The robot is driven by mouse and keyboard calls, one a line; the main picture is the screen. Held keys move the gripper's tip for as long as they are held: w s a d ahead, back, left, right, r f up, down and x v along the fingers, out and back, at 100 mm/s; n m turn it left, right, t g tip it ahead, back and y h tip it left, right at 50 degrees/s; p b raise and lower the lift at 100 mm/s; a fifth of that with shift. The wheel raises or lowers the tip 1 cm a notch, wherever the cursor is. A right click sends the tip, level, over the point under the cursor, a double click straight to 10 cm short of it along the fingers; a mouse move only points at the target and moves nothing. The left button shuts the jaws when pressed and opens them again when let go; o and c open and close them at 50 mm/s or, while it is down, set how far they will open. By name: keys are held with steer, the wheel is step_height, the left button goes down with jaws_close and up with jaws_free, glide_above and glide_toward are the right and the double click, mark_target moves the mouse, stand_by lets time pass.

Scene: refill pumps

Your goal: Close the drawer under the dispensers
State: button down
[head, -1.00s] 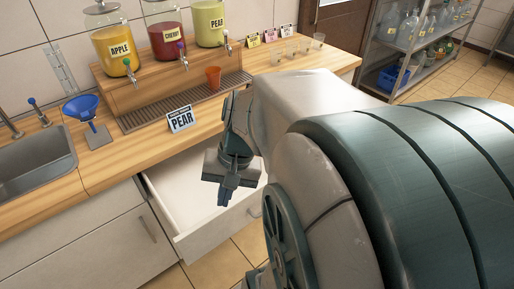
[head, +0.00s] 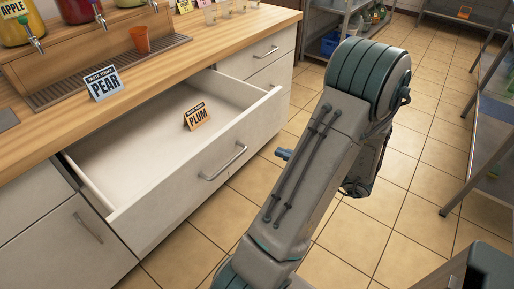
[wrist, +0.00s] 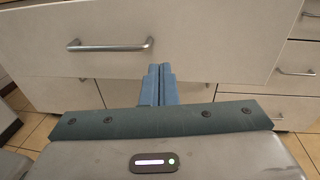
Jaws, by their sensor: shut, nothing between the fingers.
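The drawer (head: 170,205) under the dispensers stands open, pulled well out from the counter. A PLUM sign card (head: 197,116) stands inside it. The drawer's bar handle (head: 224,162) is on its front. In the wrist view, the drawer front (wrist: 205,40) fills the upper part, with its handle (wrist: 110,46) left of my fingers. My gripper (wrist: 160,72) is shut and empty, its blue fingers together and pointing at the drawer front. I cannot tell whether they touch it. In the head view, only my gripper's blue tips (head: 284,154) show beside my arm, right of the drawer front.
An orange cup (head: 140,39) stands on the drip tray by the dispensers. Closed drawers lie to the right. Shelves stand at the back and right. The tiled floor (head: 420,180) before the counter is open.

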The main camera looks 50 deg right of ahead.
steer(key=s+d+f+m+h, duration=0.2)
steer(key=b, duration=0.1)
glide_toward(250, 134)
steer(key=shift+t, duration=0.4)
steer(key=w, duration=0.7)
steer(key=shift+a+f, duration=0.25)
steer(key=shift+a, duration=0.05)
